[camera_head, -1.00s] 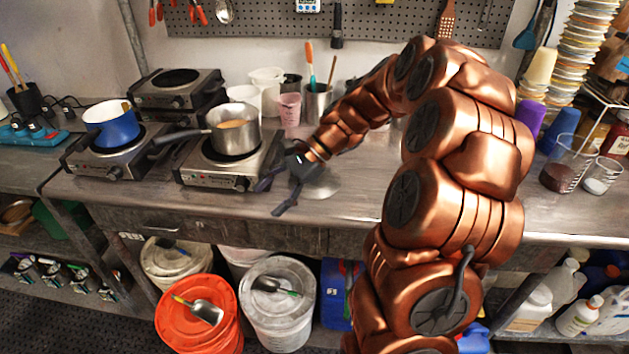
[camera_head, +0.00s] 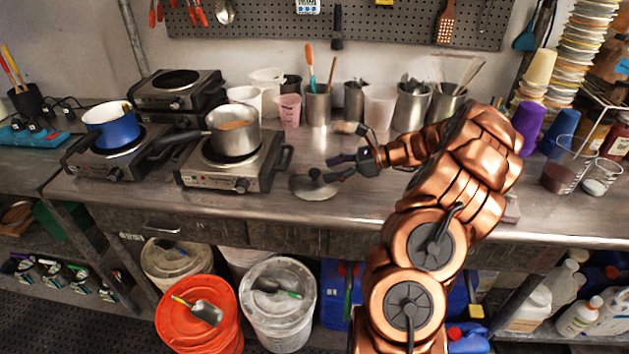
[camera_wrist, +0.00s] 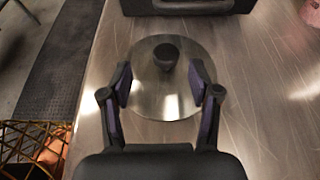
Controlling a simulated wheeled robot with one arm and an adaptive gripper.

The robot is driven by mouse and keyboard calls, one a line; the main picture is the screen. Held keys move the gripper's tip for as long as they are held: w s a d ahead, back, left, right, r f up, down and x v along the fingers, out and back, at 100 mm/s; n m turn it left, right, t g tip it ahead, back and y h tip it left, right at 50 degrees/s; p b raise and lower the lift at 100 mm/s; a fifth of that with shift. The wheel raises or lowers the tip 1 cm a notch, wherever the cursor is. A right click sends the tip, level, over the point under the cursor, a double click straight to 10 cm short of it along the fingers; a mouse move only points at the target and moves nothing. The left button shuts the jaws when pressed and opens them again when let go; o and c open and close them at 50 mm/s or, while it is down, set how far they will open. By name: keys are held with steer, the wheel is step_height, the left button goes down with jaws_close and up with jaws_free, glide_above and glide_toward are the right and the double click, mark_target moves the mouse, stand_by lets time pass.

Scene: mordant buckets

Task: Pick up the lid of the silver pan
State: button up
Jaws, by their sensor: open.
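The silver lid (camera_head: 314,188) lies flat on the steel counter, to the right of the hot plate with the silver pan (camera_head: 235,130). It has a dark round knob on top. My gripper (camera_head: 331,168) is open and low over the right part of the lid, coming from the right. In the wrist view, the lid (camera_wrist: 150,100) is just ahead, and its knob (camera_wrist: 166,56) stands beyond and between the open fingertips of my gripper (camera_wrist: 160,85). The fingers hold nothing. I cannot tell whether they touch the lid.
The hot plate (camera_head: 222,170) stands left of the lid, with its dark edge at the top of the wrist view. A pink cup (camera_head: 289,110) and metal utensil holders (camera_head: 318,105) stand behind. The counter's front edge is close. The counter right of the lid is mostly clear.

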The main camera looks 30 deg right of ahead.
mark_target(317, 171)
steer(key=shift+w+p+x, duration=0.25)
steer(key=shift+p+x, duration=0.6)
steer(key=shift+x, duration=1.95)
steer(key=shift+d, duration=0.25)
jaws_close()
